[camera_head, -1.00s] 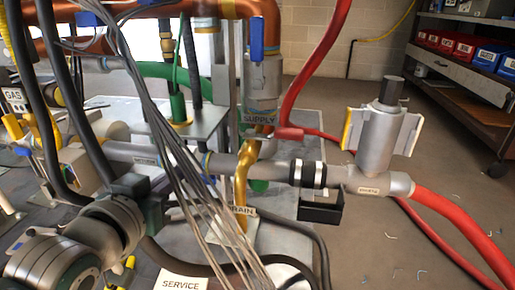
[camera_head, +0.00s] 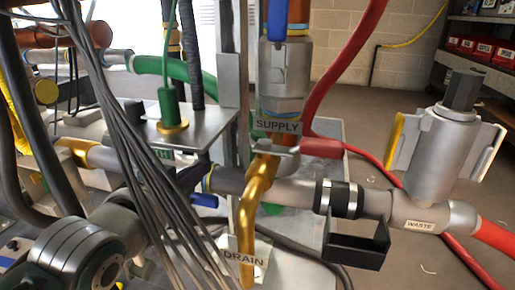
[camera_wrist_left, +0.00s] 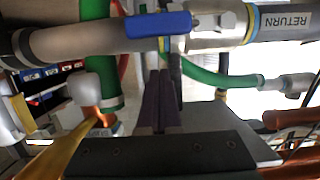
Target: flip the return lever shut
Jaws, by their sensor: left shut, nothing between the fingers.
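The return lever, a blue handle (camera_wrist_left: 158,25), lies roughly along a grey pipe in the left wrist view, beside a metal valve body and a RETURN label (camera_wrist_left: 286,20). In the head view a blue handle (camera_head: 204,200) shows low beside the grey horizontal pipe, partly behind cables. My left gripper (camera_wrist_left: 160,76) is shut and empty. In the wrist view its dark fingers point at the pipe just below the blue handle; contact cannot be told. In the head view the gripper (camera_head: 190,178) is largely hidden by the cables. My right gripper is not in view.
A bundle of grey cables (camera_head: 150,170) hangs in front of my left arm. The yellow drain pipe (camera_head: 256,188), supply valve (camera_head: 284,75) and waste fitting (camera_head: 440,150) stand to the right. A green pipe (camera_head: 180,72) runs behind. Open floor lies beyond the fittings.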

